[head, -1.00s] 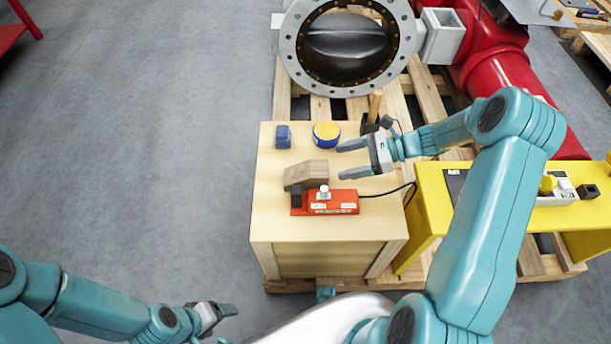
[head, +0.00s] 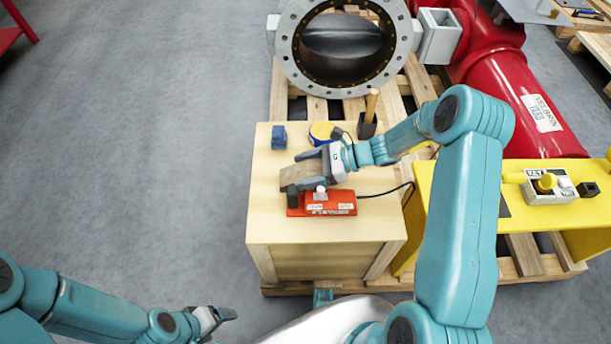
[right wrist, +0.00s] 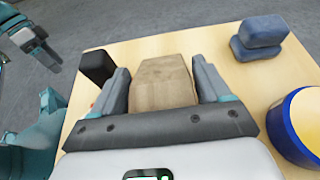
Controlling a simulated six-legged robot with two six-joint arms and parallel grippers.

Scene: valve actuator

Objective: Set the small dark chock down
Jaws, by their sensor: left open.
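A small dark block (head: 293,199), which looks like the chock, stands at the left end of the red device (head: 328,203) on the wooden crate top (head: 268,225). It also shows in the right wrist view (right wrist: 97,66), left of my fingers. I cannot tell if it touches the device. My right gripper (head: 302,171) is open, its fingers on either side of a brown wooden block (right wrist: 163,84) with slim gaps showing. My left gripper (head: 227,314) is open and empty over the floor, left of the crate.
A blue block (head: 279,137), a yellow and blue round item (head: 322,132) and a mallet (head: 367,122) are at the crate's back. A black cable runs right to a yellow bench (head: 468,215). The crate top's front left is clear.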

